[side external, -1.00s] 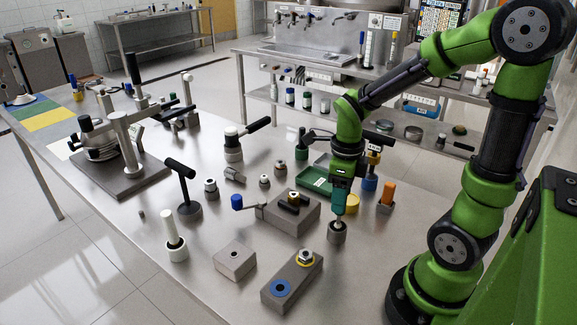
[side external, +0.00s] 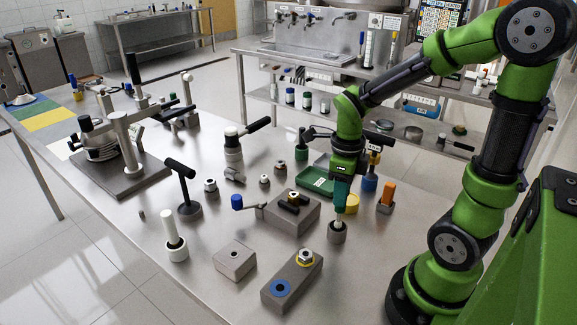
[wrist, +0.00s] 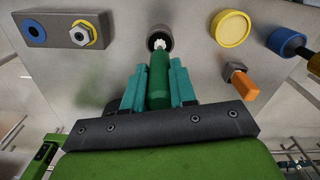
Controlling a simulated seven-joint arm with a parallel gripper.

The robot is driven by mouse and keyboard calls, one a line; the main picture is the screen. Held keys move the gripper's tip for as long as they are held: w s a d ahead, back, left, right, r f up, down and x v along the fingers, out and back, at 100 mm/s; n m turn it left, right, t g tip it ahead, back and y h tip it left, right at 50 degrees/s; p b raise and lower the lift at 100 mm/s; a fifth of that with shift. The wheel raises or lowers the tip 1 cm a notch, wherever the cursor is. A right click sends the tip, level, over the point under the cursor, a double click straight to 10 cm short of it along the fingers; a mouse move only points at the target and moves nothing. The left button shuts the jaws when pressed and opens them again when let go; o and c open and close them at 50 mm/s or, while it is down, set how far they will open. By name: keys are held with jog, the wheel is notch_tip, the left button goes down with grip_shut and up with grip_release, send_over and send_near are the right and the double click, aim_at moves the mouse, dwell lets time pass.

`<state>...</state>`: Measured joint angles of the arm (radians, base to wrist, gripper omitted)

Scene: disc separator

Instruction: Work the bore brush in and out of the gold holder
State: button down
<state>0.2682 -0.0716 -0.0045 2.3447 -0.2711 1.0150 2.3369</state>
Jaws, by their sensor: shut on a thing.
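The bore brush (wrist: 159,80) has a dark green handle and a white bristle tip. My gripper (wrist: 147,90) is shut on its handle between teal fingers. The brush points down at a grey round socket (wrist: 159,38) with a dark bore, and the white tip is at its mouth. I cannot tell how deep the tip sits. In the side view my gripper (side external: 341,197) is directly above this socket (side external: 337,233).
A green tray (side external: 318,182) and a yellow disc (side external: 352,203) lie close to my gripper. An orange-handled tool (side external: 387,193) stands to the right. The grey block with a blue ring (side external: 281,288) is in front. Bare tabletop lies at the front left.

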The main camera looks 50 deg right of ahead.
jog(key=shift+r, duration=3.7)
jog(key=shift+w+a+f, duration=0.1)
jog(key=shift+w+f, duration=0.1)
jog(key=shift+f, duration=0.05)
jog(key=w+r, duration=0.3)
jog(key=w, duration=0.3)
jog(key=w+r, duration=0.3)
jog(key=w, duration=0.4)
jog(key=shift+s+f, duration=0.2)
jog(key=shift+f, duration=2.25)
jog(key=shift+f, duration=1.7)
jog(key=shift+r, duration=0.1)
